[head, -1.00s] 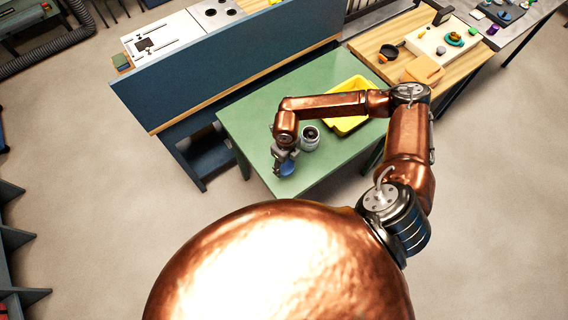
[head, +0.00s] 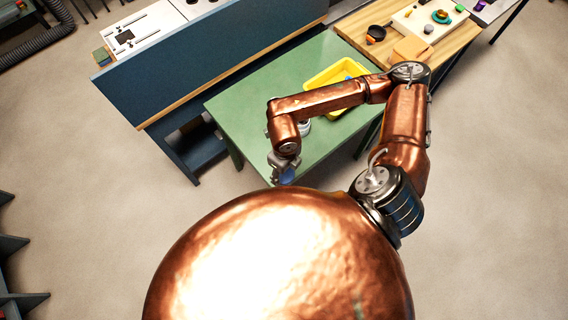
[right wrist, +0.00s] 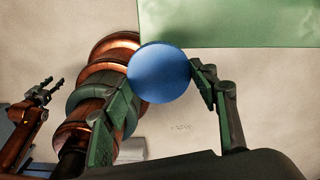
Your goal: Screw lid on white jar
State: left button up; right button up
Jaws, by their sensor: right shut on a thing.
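My right gripper (head: 284,166) is shut on a blue round lid (right wrist: 159,74), gripping it at its sides. The lid also shows in the head view (head: 287,175), near the front edge of the green table. The white jar (head: 305,127) stands on the table behind my right forearm, which hides most of it. The lid is apart from the jar, on the near side of it. My left gripper (right wrist: 42,92) shows at the left of the right wrist view, with its fingers apart and empty; it is not in the head view.
The green table (head: 240,103) has a yellow bin (head: 318,82) at its back right, partly behind my arm. A blue partition (head: 200,70) runs along the table's back left. A wooden bench (head: 452,47) with a pan and boards stands at the back right.

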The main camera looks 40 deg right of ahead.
jog(key=shift+w, duration=0.1)
jog(key=n, duration=0.3)
jog(key=shift+w+f, duration=0.3)
jog(key=n, duration=0.3)
jog(key=w+n, duration=0.1)
jog(key=shift+a+f+b, duration=0.2)
jog(key=shift+f+b, duration=0.1)
jog(key=shift+f, duration=0.05)
jog(key=n, duration=0.3)
jog(key=w+n, duration=0.1)
jog(key=shift+a+f+n, duration=0.1)
jog(key=shift+f+n, duration=0.2)
jog(key=shift+f, duration=0.05)
jog(key=n, duration=0.3)
jog(key=w+n, duration=0.1)
jog(key=shift+w+f+n+b, duration=0.1)
jog(key=shift+f+n+b, duration=0.2)
jog(key=shift+f, duration=0.05)
jog(key=w+n, duration=0.1)
jog(key=n, duration=0.4)
jog(key=w+f+n, duration=0.1)
jog(key=n, duration=0.5)
jog(key=w+f+n+b, duration=0.1)
jog(key=n, duration=0.4)
jog(key=shift+w+a+f, duration=0.15)
jog(key=shift+a+f, duration=0.1)
jog(key=shift+a, duration=0.1)
